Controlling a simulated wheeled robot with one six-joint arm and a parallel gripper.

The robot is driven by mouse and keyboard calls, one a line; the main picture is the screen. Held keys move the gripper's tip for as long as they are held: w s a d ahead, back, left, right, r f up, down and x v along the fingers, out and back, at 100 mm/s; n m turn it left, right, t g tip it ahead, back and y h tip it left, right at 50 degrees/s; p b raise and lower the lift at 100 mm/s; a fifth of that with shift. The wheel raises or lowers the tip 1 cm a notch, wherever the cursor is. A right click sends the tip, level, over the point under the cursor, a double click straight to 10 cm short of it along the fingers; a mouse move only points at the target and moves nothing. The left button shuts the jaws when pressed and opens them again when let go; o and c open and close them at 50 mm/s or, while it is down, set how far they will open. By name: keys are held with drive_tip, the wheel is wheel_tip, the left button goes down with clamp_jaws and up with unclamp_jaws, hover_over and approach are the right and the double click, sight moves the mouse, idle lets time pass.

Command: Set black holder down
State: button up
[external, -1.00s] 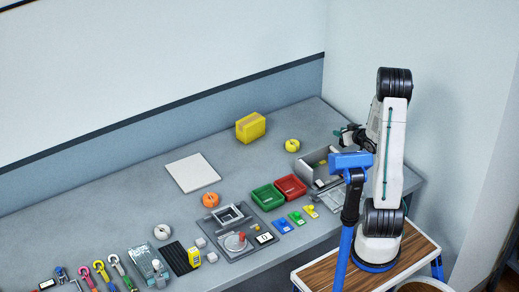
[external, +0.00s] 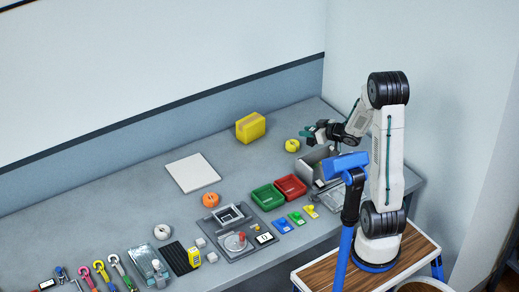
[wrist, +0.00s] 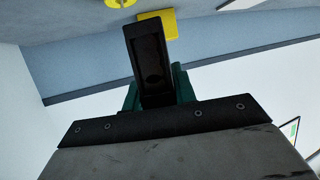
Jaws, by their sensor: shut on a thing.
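The black holder (wrist: 150,60) is a dark, open-ended rectangular piece. It sits between the green fingers of my gripper (wrist: 155,88) in the wrist view and juts out beyond them. In the external view my gripper (external: 316,133) is in the air over the far right part of the bench, near the yellow ring (external: 292,145) and above the grey open box. The holder is small and hard to make out there. I see no contact between the holder and the bench.
A yellow box (external: 251,127) stands behind the ring, toward the wall. A grey open box (external: 318,163), a red tray (external: 290,187) and a green tray (external: 268,197) lie nearer. A white square plate (external: 193,173) lies left, with bare bench around it.

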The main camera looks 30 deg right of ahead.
drive_tip(key=s+a+n+g+y, duration=0.3)
drive_tip(key=a+n+y, duration=0.2)
drive_tip(key=a, duration=1.3)
wheel_tip(320, 180, down, 5)
drive_tip(key=w, duration=0.5)
drive_tip(key=w+a+f, duration=0.1)
drive_tip(key=w, duration=0.4)
drive_tip(key=w+a, duration=0.1)
drive_tip(key=w, duration=0.4)
drive_tip(key=shift+w+f, duration=0.25)
drive_tip(key=shift+f, duration=0.1)
drive_tip(key=shift+s+f, duration=0.1)
drive_tip(key=shift+f, duration=1.55)
drive_tip(key=shift+f, duration=0.15)
drive_tip(key=o, duration=1)
drive_tip(key=shift+o, duration=0.2)
